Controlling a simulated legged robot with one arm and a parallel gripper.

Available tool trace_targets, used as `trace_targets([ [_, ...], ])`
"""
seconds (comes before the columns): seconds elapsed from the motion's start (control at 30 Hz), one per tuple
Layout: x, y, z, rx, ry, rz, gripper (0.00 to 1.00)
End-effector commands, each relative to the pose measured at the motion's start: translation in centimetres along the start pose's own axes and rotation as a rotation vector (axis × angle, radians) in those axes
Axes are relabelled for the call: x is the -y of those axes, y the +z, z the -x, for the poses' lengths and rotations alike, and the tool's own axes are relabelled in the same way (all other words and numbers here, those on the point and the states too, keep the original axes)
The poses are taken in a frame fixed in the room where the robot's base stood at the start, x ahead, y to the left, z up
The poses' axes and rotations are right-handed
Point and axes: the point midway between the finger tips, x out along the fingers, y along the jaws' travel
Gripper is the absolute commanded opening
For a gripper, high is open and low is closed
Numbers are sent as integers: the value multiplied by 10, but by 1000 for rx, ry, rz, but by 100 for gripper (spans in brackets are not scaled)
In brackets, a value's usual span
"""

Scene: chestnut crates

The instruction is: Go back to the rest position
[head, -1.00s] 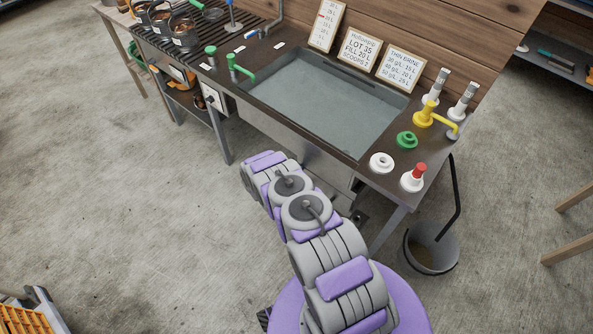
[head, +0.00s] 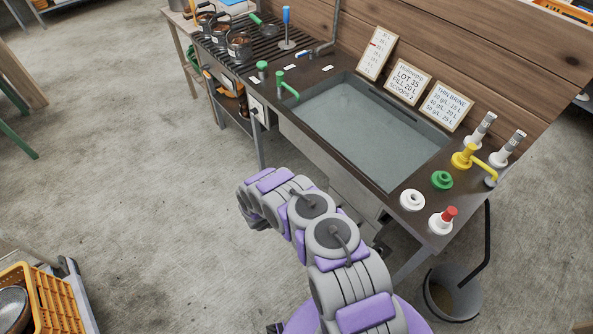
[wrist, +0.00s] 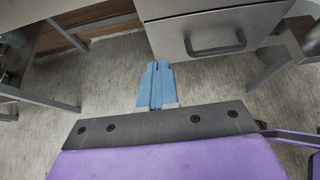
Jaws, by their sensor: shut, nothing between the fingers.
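My gripper (wrist: 157,85) shows in the wrist view with its two blue fingers together and nothing between them. It points toward the floor in front of a grey drawer front (wrist: 213,35) with a dark handle, apart from it. In the head view my purple and grey arm is folded low in front of the sink bench (head: 283,120); the fingertips are hidden there.
A bucket (head: 452,292) stands at right on the floor. An orange crate (head: 55,300) is at lower left. The floor (head: 130,170) between is clear.

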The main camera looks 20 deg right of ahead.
Motion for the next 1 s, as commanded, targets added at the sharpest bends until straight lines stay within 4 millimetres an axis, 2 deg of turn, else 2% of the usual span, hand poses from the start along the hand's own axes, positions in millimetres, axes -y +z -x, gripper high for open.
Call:
trace_targets([
  [0.23,-2,0,3,6,-1,-1,0],
  [0.37,-3,21,5,19,-22,-33,0],
  [0.47,-2,56,8,38,-59,-89,0],
  [0.57,2,99,15,60,-108,-168,0],
  [0.8,26,193,39,93,-235,-361,0],
  [1.0,55,257,72,104,-339,-527,0],
])
